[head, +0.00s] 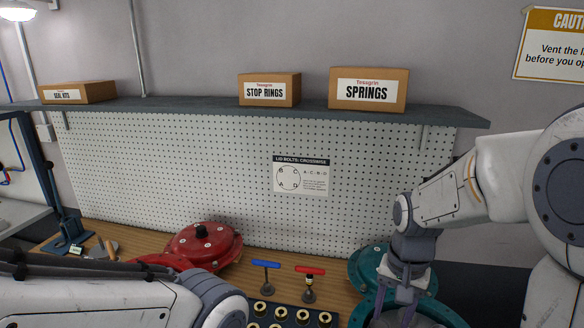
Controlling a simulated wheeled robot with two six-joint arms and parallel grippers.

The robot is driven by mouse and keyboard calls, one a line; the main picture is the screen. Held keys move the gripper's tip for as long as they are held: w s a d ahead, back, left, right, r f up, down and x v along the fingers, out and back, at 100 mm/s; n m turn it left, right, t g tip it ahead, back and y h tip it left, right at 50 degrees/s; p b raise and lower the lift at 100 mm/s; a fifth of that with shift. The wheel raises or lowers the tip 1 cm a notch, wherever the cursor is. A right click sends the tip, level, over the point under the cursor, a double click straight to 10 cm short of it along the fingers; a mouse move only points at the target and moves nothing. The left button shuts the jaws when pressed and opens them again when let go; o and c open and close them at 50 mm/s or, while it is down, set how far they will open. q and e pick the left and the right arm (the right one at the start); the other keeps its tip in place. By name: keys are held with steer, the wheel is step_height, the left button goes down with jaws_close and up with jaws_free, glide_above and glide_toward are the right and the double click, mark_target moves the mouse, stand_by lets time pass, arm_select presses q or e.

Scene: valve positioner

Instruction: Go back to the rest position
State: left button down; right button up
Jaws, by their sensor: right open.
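My right gripper (397,298) points down over the teal round housing (365,268) at the lower right of the head view. Its fingers are open, and I see nothing held between them. The lower part of the housing is partly hidden by the gripper and cut by the frame edge. My left arm crosses the lower left corner, and its gripper is out of the picture.
A red round housing (205,243), a blue-handled tool (266,265), a red-handled tool (309,271) and a dark tray of brass-coloured rings (283,313) are on the wooden bench (335,273). A pegboard (240,170) and a shelf (200,103) with boxes stand behind.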

steer(key=s+a+n+b, duration=0.1)
steer(key=s+a+n, duration=1.2)
steer(key=s+a, duration=0.3)
steer(key=shift+s+a+n+y, duration=0.2)
steer(key=shift+s+n+y, duration=0.1)
steer(key=shift+s+y, duration=0.15)
steer(key=shift+f, duration=0.1)
